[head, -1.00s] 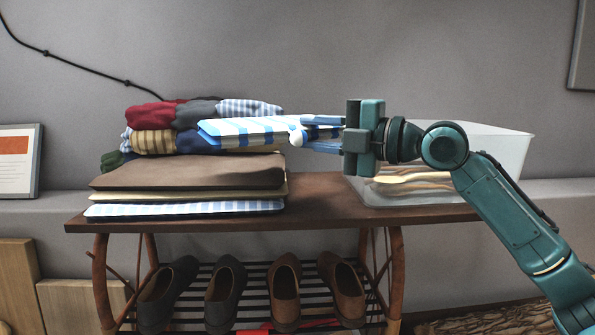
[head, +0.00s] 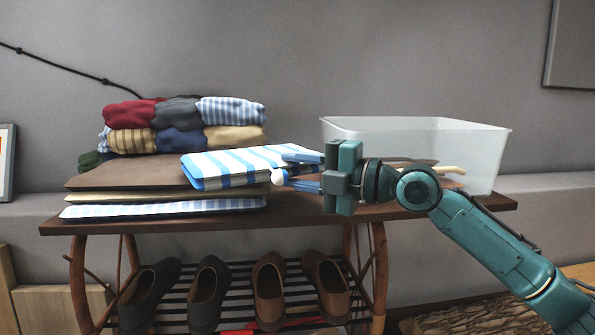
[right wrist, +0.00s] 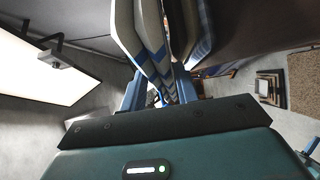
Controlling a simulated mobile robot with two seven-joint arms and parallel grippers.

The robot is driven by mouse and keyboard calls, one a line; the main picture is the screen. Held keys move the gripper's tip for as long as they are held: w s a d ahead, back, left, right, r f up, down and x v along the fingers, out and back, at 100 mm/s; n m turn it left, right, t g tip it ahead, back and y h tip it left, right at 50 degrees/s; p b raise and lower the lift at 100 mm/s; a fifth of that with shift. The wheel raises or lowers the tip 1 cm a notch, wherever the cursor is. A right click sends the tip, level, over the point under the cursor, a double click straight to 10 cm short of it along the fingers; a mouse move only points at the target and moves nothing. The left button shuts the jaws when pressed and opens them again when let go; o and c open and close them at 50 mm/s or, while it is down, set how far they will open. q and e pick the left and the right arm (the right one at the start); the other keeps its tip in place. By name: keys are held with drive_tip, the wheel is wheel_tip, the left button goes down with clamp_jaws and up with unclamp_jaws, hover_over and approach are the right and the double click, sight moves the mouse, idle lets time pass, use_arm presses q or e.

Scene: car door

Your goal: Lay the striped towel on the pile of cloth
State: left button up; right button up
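The pile has a brown cloth (head: 125,174) on top, a pale yellow one below, and a striped cloth (head: 150,209) at the bottom. My right gripper (head: 297,172) comes from the right and is shut on the towel's right edge. The right wrist view shows the towel (right wrist: 150,35) between the blue fingers (right wrist: 158,95). I cannot tell whether the towel touches the brown cloth. My left gripper is not in view.
Rolled clothes (head: 180,125) are stacked behind the pile. A clear plastic bin (head: 470,150) with wooden utensils stands at the right of the wooden bench (head: 300,213). Several shoes (head: 270,290) sit on the rack below. A little bare bench top lies between pile and bin.

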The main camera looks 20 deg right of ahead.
drive_tip(key=o, duration=0.3)
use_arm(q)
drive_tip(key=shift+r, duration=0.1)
use_arm(e)
drive_tip(key=shift+r, duration=0.25)
drive_tip(key=s+d+b, duration=0.1)
drive_tip(key=s+d+f+b, duration=0.1)
drive_tip(key=s+d, duration=0.1)
drive_tip(key=shift+f+b, duration=0.1)
drive_tip(key=shift+b, duration=0.2)
use_arm(q)
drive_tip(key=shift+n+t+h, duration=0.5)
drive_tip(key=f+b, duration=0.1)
drive_tip(key=b, duration=0.1)
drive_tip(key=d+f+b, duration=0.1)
drive_tip(key=b, duration=0.1)
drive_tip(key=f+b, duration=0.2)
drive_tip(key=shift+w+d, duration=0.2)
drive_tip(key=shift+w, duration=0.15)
use_arm(e)
drive_tip(key=v, duration=0.5)
drive_tip(key=r+v, duration=0.1)
drive_tip(key=v, duration=0.1)
drive_tip(key=shift+s, duration=0.4)
